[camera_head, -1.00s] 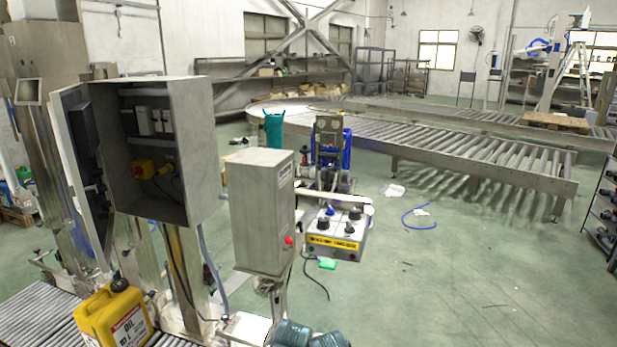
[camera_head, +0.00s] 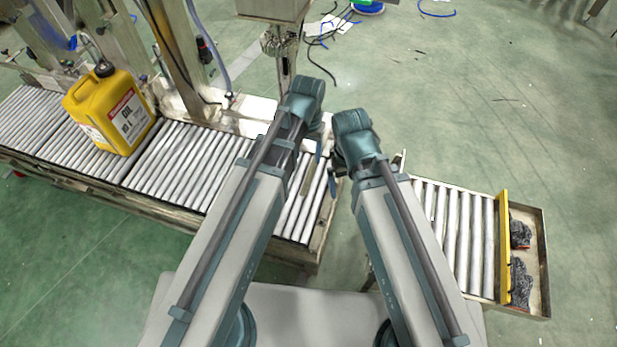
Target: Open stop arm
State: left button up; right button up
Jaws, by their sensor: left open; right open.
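A yellow upright bar (camera_head: 503,245), which looks like the stop arm, stands across the right end of the short roller section. It spans the full width of the rollers and looks closed across them. My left gripper (camera_head: 318,162) and my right gripper (camera_head: 333,182) are mostly hidden behind my folded arms. Only small dark parts show between the arms, over the gap between the two roller sections. Both are empty as far as I can see, and well left of the yellow bar.
Short roller section (camera_head: 455,232) at right; end tray (camera_head: 541,262) with dark lumps beyond the bar. Long roller conveyor (camera_head: 185,160) at left carries a yellow oil can (camera_head: 112,110). A grey box on a post (camera_head: 272,8) stands behind.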

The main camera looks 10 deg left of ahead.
aim_at(308, 182)
pick_arm(q)
jog(key=shift+w+f, duration=0.45)
jog(key=shift+w, duration=0.1)
pick_arm(e)
jog(key=shift+w+f, duration=0.15)
jog(key=shift+f, duration=0.35)
pick_arm(q)
jog(key=shift+f, duration=0.1)
pick_arm(e)
jog(key=shift+f, duration=0.1)
pick_arm(q)
notch_tip(308, 182, down, 14)
jog(key=b, duration=1.4)
pick_arm(e)
notch_tip(308, 182, down, 14)
jog(key=shift+r, duration=0.2)
pick_arm(q)
jog(key=shift+r, duration=0.2)
grip_shut()
